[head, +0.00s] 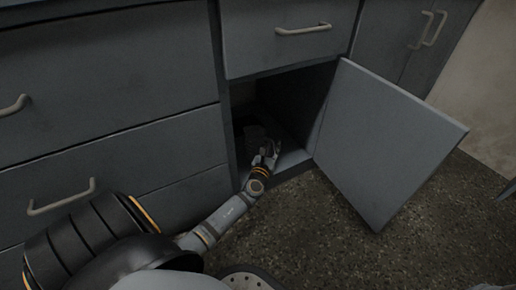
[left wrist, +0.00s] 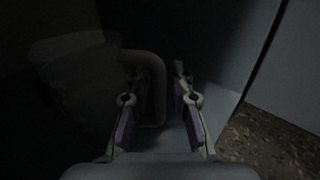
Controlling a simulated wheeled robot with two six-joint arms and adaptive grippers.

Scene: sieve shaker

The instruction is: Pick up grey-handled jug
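The grey-handled jug (left wrist: 75,80) stands in the dark inside of the open cabinet, and its body shows only faintly. In the left wrist view its grey loop handle (left wrist: 158,70) points toward the right finger. My left gripper (left wrist: 160,78) is open, with one purple-padded finger on each side of the handle's outer bar. I cannot tell whether either finger touches it. In the head view my left gripper (head: 268,152) is low inside the cabinet opening, beside the dark jug (head: 252,135). My right gripper is in neither view.
The cabinet door (head: 385,140) stands open to the right of the opening. A closed drawer (head: 285,35) is above, and closed drawers (head: 110,130) are to the left. The cabinet wall is close to the right finger. The speckled floor (head: 320,235) in front is clear.

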